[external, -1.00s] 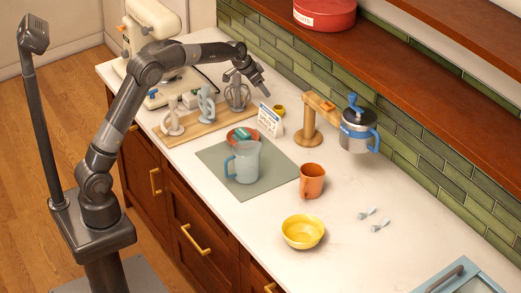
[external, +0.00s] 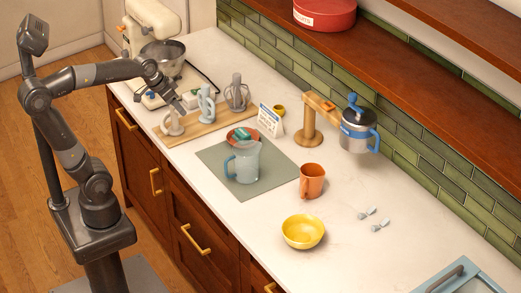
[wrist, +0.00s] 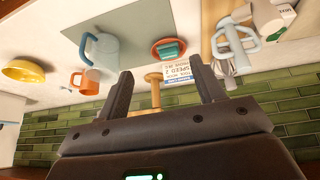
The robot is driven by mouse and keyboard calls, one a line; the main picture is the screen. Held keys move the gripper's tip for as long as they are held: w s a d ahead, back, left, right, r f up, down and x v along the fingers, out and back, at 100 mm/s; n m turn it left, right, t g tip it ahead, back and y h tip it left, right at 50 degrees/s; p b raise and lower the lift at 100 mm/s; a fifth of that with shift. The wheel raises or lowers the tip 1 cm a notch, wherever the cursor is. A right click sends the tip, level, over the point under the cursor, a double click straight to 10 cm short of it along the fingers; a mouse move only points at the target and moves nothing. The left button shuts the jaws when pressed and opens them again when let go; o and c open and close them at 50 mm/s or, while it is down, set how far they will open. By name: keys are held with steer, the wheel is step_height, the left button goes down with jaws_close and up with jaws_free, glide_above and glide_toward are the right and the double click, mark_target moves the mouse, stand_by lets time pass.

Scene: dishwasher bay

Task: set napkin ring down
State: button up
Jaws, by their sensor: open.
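A small yellow round piece (external: 279,110), which looks like the napkin ring, stands on the counter just behind the white printed card (external: 270,119). I cannot make it out in the wrist view. My gripper (external: 181,109) is over the left end of the wooden board, well left of the yellow piece and apart from it. In the wrist view my gripper (wrist: 163,82) has its fingers spread wide, with nothing held between them.
The wooden board (external: 185,132) bears mug-like pieces and a whisk (external: 237,94). A stand mixer (external: 150,30) is behind it. A glass pitcher (external: 244,163) and red bowl (external: 233,138) sit on a grey mat (external: 222,178). The front counter around the yellow bowl (external: 303,231) is mostly clear.

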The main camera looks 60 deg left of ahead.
steer(key=s+f, duration=0.4)
steer(key=s, duration=0.7)
steer(key=shift+d+f+y, duration=0.15)
steer(key=shift+f+y, duration=0.2)
steer(key=shift+y, duration=0.05)
stand_by(0.4)
